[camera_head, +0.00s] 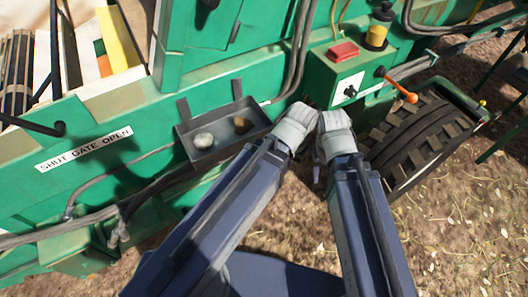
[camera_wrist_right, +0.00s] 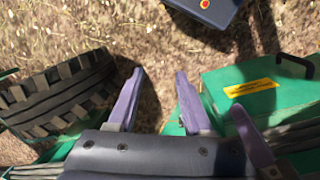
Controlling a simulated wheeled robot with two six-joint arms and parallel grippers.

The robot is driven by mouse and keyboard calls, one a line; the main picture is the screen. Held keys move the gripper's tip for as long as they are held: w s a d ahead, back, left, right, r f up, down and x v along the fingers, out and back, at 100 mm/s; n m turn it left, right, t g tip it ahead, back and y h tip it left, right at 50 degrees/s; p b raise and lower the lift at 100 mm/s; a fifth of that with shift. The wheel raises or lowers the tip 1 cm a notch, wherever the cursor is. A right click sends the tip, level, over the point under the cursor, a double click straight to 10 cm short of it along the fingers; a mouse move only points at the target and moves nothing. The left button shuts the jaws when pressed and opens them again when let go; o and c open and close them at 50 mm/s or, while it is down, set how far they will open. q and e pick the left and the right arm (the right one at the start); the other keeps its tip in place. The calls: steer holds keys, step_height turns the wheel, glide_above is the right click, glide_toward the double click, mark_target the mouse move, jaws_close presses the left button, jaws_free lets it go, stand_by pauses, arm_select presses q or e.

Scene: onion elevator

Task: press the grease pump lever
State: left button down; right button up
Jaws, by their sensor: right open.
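A lever with an orange knob (camera_head: 410,97) sticks out to the right from a green box on the machine's side. I cannot tell whether it is the grease pump lever. A yellow canister with a black top (camera_head: 376,37) stands on that box. In the head view my right gripper (camera_head: 317,172) shows only as a small purple piece below the arms' pale joints, left of and below the knob. In the right wrist view its two purple fingers (camera_wrist_right: 157,75) are apart, with bare ground between them. I cannot make out my left gripper.
A large black tyre (camera_head: 425,135) is right of my arms. A dark tray (camera_head: 225,132) with two lumps hangs on the green side panel, left of them. A red block (camera_head: 343,51) lies on the box. Hoses run along the machine; the lower right ground is open.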

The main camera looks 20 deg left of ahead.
steer(key=c, duration=0.4)
steer(key=shift+w+r, duration=0.1)
steer(key=shift+r, duration=0.05)
steer(key=shift+c, duration=1)
steer(key=w+d+r+m+p, duration=0.2)
steer(key=w+r+p, duration=0.2)
steer(key=r, duration=0.1)
steer(key=w+d+r+m+t+h+p, duration=0.1)
steer(key=w+d+r+m+p, duration=0.1)
steer(key=w+r+p, duration=0.3)
steer(key=w+d+r+m+t+h+p, duration=0.1)
steer(key=w+d+r+m+p, duration=0.1)
steer(key=w+d+r+p, duration=0.1)
steer(key=shift+w+r+p, duration=0.9)
steer(key=shift+w+p, duration=0.05)
steer(key=shift+w, duration=0.2)
jaws_close()
steer(key=w+d+r+m+t+h+p, duration=0.1)
steer(key=w+d+r+m+h+p, duration=0.2)
steer(key=w+d+r+m+p, duration=0.3)
steer(key=w+d+r+p, duration=0.3)
steer(key=w+r+p, duration=0.1)
steer(key=r, duration=0.3)
steer(key=shift+w+t, duration=0.3)
steer(key=shift+w, duration=0.45)
steer(key=shift+d, duration=0.1)
